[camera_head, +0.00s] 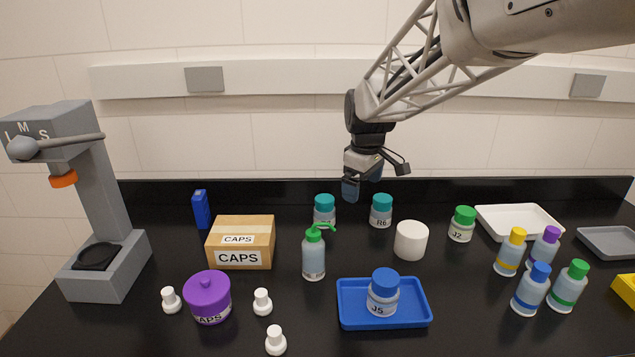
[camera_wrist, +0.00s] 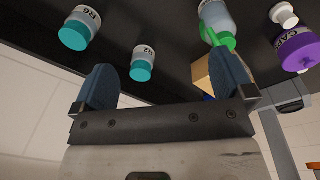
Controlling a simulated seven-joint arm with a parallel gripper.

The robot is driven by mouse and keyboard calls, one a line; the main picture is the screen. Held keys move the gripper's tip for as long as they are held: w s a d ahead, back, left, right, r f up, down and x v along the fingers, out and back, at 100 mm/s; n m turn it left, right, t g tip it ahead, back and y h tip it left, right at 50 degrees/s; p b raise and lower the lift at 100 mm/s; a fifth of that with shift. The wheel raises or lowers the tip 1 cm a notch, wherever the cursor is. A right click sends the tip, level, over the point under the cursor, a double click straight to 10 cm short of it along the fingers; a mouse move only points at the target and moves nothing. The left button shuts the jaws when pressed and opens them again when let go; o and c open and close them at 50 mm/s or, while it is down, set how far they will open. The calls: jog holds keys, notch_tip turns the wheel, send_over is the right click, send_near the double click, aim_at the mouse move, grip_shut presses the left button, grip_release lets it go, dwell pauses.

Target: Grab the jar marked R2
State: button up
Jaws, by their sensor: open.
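A clear jar with a teal lid (camera_head: 324,202) stands toward the back of the bench, partly hidden behind the green-topped squeeze bottle. Its label is too covered to read there. In the wrist view this jar (camera_wrist: 143,62) shows between the finger lines, left of centre, with a label that appears to read R2. A similar teal-lidded jar marked R6 (camera_head: 381,211) stands to its right; it also shows at the upper left of the wrist view (camera_wrist: 78,27). My gripper (camera_head: 362,184) is open and empty, above the back of the bench, higher than both jars and apart from them.
The squeeze bottle (camera_head: 314,256) stands just in front of the R2 jar. A CAPS box (camera_head: 240,228) is to its left, a white cylinder (camera_head: 411,240) to the right. A blue tray (camera_head: 351,317) holds jar J5 (camera_head: 383,294). Several bottles (camera_head: 510,252) crowd the right.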

jog(key=w+a+f+n, duration=0.2)
jog(key=w, duration=0.3)
jog(key=w+a+f+n, duration=0.1)
jog(key=w+a+f, duration=0.15)
jog(key=w, duration=0.35)
jog(key=n+g, duration=0.1)
jog(key=n, duration=0.2)
send_over(325, 198)
jog(key=f, duration=0.6)
jog(key=shift+s+d, duration=0.15)
jog(key=shift+d, duration=0.05)
jog(key=shift+f, duration=0.1)
jog(key=shift+f, duration=1.25)
jog(key=shift+a+f, duration=0.2)
jog(key=shift+f, duration=2.4)
jog(key=shift+c, duration=0.2)
